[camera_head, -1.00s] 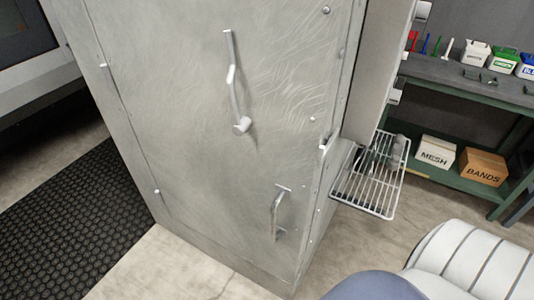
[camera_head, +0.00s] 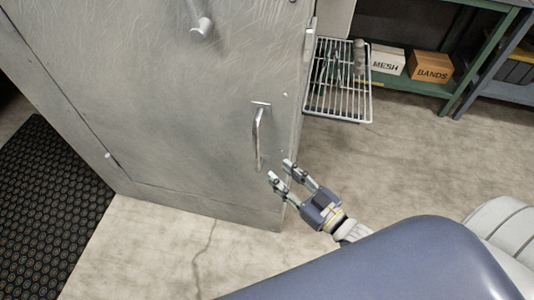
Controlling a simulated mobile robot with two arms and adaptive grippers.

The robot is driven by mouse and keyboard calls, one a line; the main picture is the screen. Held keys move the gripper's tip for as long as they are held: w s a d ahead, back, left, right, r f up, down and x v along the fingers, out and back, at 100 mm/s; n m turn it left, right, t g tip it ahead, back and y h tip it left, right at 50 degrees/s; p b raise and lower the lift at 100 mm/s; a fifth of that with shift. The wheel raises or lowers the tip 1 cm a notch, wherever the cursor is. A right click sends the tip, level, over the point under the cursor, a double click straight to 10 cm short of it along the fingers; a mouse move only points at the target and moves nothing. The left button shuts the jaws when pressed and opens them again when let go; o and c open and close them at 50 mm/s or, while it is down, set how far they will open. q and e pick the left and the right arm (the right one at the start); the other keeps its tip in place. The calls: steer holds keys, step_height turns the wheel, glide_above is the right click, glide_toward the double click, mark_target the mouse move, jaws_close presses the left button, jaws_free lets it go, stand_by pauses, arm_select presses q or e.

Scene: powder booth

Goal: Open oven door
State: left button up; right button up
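The oven door (camera_head: 150,110) is a scratched grey metal panel filling the left and middle of the view, and it looks closed. A vertical bar handle (camera_head: 257,138) is fixed low near its right edge. A second, lever-like handle (camera_head: 201,24) shows at the top, partly cut off. My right gripper (camera_head: 280,170) is open and empty, just right of and below the lower end of the bar handle, its fingers pointing up and left toward it. The gripper appears apart from the handle. My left gripper is not in view.
A wire rack (camera_head: 340,108) sticks out from the oven's right side. Behind it is a green shelf (camera_head: 425,87) with a MESH box (camera_head: 388,60) and a BANDS box (camera_head: 431,68). A black mat (camera_head: 45,215) lies at the left. Concrete floor is clear in front.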

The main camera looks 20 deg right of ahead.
mark_target(259, 154)
steer(key=x, duration=1)
steer(key=shift+w+p, duration=0.35)
jaws_close()
